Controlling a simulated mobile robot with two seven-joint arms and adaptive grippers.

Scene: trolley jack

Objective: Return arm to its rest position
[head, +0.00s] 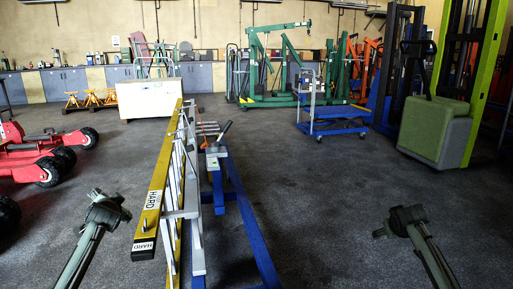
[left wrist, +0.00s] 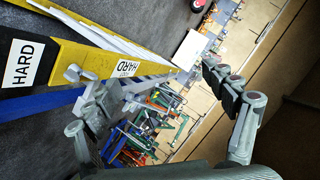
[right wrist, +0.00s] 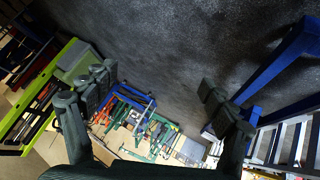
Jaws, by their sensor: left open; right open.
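My left gripper (head: 108,211) is at the lower left of the head view, in the air left of the yellow ladder. In the left wrist view its two fingers (left wrist: 150,88) are spread wide with nothing between them. My right gripper (head: 405,219) is at the lower right of the head view, over bare floor. In the right wrist view its fingers (right wrist: 155,92) are also apart and empty. Red wheeled machines (head: 35,155), possibly trolley jacks, stand at the left edge, partly cut off. Neither gripper touches anything.
A yellow and silver ladder (head: 150,205) marked HARD lies along a blue frame (head: 250,225) between my arms. Behind are a white box (head: 150,99), a blue trolley (head: 335,124), a green hoist (head: 290,100) and a green stacker (head: 437,130). Floor right of the frame is clear.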

